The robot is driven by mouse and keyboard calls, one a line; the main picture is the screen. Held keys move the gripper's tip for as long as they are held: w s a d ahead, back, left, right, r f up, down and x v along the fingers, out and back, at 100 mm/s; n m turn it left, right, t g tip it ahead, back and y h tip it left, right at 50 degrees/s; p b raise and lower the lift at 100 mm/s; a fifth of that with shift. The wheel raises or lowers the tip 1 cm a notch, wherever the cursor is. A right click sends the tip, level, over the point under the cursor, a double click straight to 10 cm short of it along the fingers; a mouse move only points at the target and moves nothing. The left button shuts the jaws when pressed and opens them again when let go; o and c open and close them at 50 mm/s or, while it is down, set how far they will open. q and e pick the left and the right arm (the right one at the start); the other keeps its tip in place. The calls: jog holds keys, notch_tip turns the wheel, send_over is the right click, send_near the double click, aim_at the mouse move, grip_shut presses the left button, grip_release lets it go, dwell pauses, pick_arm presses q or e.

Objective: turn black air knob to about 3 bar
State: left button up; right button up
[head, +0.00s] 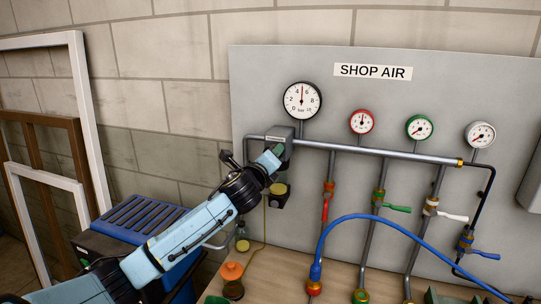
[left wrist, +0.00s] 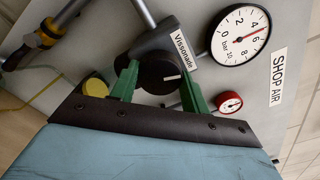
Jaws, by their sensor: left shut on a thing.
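The black air knob (left wrist: 165,78) sits between the green fingers of my left gripper (left wrist: 160,70) in the left wrist view; the fingers are shut on its sides. A white mark shows on the knob's face. In the head view my left gripper (head: 274,156) reaches the regulator (head: 281,133) from the lower left and hides the knob. The large white bar gauge (head: 302,101) stands just above the regulator. Its red needle points almost straight up, at about 5, between 4 and 6. The gauge also shows in the left wrist view (left wrist: 240,36). My right gripper is not in view.
A grey pipe (head: 380,153) runs right from the regulator, below red (head: 361,122), green (head: 419,128) and white (head: 480,135) small gauges. Valves with coloured levers hang below. A blue hose (head: 390,221) arches in front. Frames (head: 45,130) lean at the left.

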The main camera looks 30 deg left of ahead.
pick_arm(q)
jog(key=shift+n, duration=0.8)
jog(key=o, duration=1)
jog(key=b+v, duration=0.2)
jog(key=v, duration=1.1)
jog(key=shift+s, duration=0.2)
jog(key=shift+f+n, duration=0.1)
jog(key=shift+n, duration=0.2)
